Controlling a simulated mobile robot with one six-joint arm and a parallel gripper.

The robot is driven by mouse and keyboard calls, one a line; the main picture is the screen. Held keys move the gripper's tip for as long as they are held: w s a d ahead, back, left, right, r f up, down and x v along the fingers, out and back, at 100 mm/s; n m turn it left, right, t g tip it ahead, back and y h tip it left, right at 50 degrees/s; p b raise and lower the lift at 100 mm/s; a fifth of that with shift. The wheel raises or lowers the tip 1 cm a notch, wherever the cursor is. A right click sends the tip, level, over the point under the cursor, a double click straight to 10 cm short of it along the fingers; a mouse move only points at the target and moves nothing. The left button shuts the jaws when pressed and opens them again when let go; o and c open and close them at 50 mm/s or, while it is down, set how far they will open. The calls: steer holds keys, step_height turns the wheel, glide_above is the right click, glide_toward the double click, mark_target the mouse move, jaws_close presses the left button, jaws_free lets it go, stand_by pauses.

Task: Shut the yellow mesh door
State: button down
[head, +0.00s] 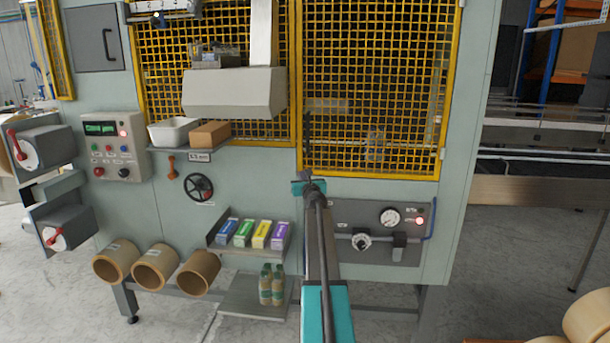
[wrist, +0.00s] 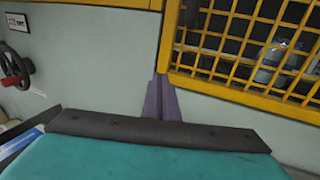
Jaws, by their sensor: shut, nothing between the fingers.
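The yellow mesh door (head: 373,172) is the right-hand framed panel on the front of the pale green machine in the head view. Its lower left corner and bottom rail (wrist: 245,96) fill the upper right of the wrist view. I cannot tell whether it stands slightly ajar. My gripper (head: 307,150) is in front of the door's lower left edge. In the wrist view my gripper (wrist: 161,88) is shut and empty, its purple-grey fingers together beside the frame's lower left corner. I cannot tell whether they touch the frame.
A second yellow mesh panel (head: 165,95) is to the left, with a grey hood (head: 235,92) before it. Below are a shelf of small boxes (head: 248,250), a gauge panel (head: 375,232) and cardboard rolls (head: 155,266).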

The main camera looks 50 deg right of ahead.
steer(key=s+a, duration=0.6)
steer(key=a, duration=0.2)
steer(key=shift+a+f+b, duration=0.2)
steer(key=shift+a+b, duration=0.2)
steer(key=shift+b, duration=0.05)
steer(key=shift+w, duration=0.1)
stand_by(0.6)
